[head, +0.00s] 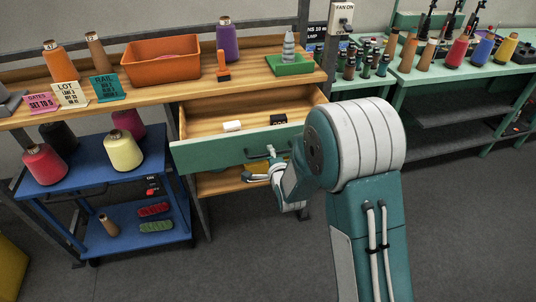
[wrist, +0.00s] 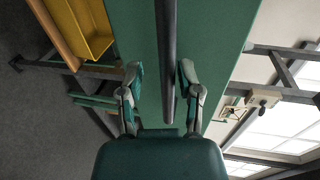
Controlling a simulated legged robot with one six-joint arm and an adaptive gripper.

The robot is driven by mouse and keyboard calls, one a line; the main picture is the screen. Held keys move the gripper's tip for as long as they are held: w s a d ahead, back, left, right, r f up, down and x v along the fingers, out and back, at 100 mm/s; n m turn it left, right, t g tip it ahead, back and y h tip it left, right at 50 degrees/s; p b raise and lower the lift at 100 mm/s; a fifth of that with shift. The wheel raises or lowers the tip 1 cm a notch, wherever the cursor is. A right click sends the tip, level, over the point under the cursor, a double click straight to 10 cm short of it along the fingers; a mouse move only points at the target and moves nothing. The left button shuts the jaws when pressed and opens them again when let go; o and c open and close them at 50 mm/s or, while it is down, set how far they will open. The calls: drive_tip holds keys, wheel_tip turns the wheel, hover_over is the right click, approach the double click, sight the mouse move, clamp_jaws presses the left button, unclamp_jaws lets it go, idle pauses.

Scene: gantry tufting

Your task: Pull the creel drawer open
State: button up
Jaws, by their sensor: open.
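The creel drawer (head: 215,154) has a green front and stands well out from under the wooden bench, its inside showing. A grey bar handle (head: 258,154) runs across its front. My gripper (head: 262,172) is at the drawer front, just below the handle in the head view, partly hidden by my arm. In the wrist view my gripper (wrist: 161,76) is open, one finger on each side of the dark handle bar (wrist: 167,50). The green drawer front (wrist: 215,60) lies behind the bar. No clear contact of the fingers with the bar shows.
A blue cart (head: 85,178) with yarn cones stands at the left. An orange bin (head: 160,60) sits on the wooden bench (head: 200,90). The grey floor (head: 240,250) in front is clear.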

drive_tip(key=shift+a+r, duration=0.1)
drive_tip(key=shift+r, duration=0.1)
drive_tip(key=shift+s, duration=0.1)
drive_tip(key=v, duration=1.1)
drive_tip(key=shift+s+d, duration=0.2)
drive_tip(key=shift+s, duration=0.15)
drive_tip(key=s+d+r+n+g+h, duration=0.35)
drive_tip(key=s+d+r+n, duration=0.25)
drive_tip(key=d+r+n, duration=0.3)
drive_tip(key=s+d+r+n+g, duration=0.2)
drive_tip(key=s+r+n, duration=0.1)
drive_tip(key=s, duration=0.5)
drive_tip(key=s+d+r+n+g, duration=0.2)
drive_tip(key=s+r+n+g, duration=0.1)
drive_tip(key=s, duration=0.6)
drive_tip(key=shift+d+g, duration=0.2)
drive_tip(key=shift+g, duration=0.15)
